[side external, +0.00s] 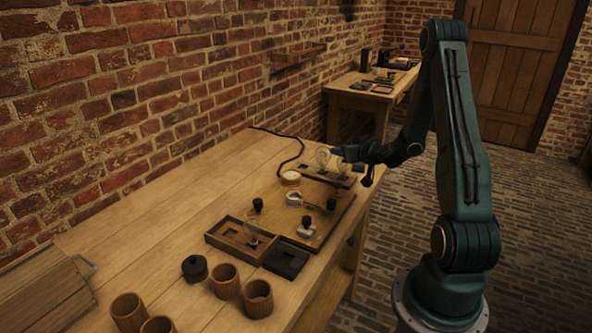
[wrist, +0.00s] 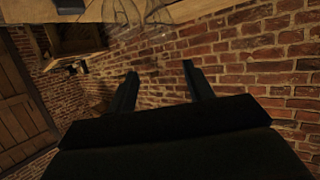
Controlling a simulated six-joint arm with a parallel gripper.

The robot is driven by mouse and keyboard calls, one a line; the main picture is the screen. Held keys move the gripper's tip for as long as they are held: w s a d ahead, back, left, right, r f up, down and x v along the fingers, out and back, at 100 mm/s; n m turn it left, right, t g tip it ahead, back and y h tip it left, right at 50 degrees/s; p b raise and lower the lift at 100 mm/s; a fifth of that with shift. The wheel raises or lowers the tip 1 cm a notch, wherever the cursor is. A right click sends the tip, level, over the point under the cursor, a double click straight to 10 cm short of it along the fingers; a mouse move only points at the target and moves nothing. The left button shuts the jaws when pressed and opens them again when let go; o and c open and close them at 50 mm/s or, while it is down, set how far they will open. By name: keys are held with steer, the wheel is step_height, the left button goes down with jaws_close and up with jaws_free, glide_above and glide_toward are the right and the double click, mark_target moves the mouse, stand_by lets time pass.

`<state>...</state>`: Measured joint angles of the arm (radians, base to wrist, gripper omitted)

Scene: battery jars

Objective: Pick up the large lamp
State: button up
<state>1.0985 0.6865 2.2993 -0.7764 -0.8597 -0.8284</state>
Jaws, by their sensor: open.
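A clear glass lamp (side external: 322,157), which looks like the large one, stands at the far end of the bench on a dark base. A second glass shape (side external: 342,168) is close to its right. In the wrist view faint glass outlines (wrist: 122,12) show at the top edge, beyond my fingertips. My gripper (side external: 338,152) is beside the lamp in the side view; contact cannot be told there. In the wrist view my gripper (wrist: 160,70) has its two fingers apart with nothing between them.
A wooden board (side external: 325,233) with small fittings lies nearer. A compartment tray (side external: 211,238) holds a small glass bulb (side external: 252,241). Several wooden cups (side external: 225,285) and a black lidded pot (side external: 194,268) stand in front. A black cable (side external: 297,147) runs behind.

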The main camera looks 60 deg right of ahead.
glide_above(323, 160)
steer(key=s, duration=0.3)
steer(key=shift+f, duration=1.3)
steer(key=shift+x, duration=2.6)
steer(key=shift+r, duration=0.1)
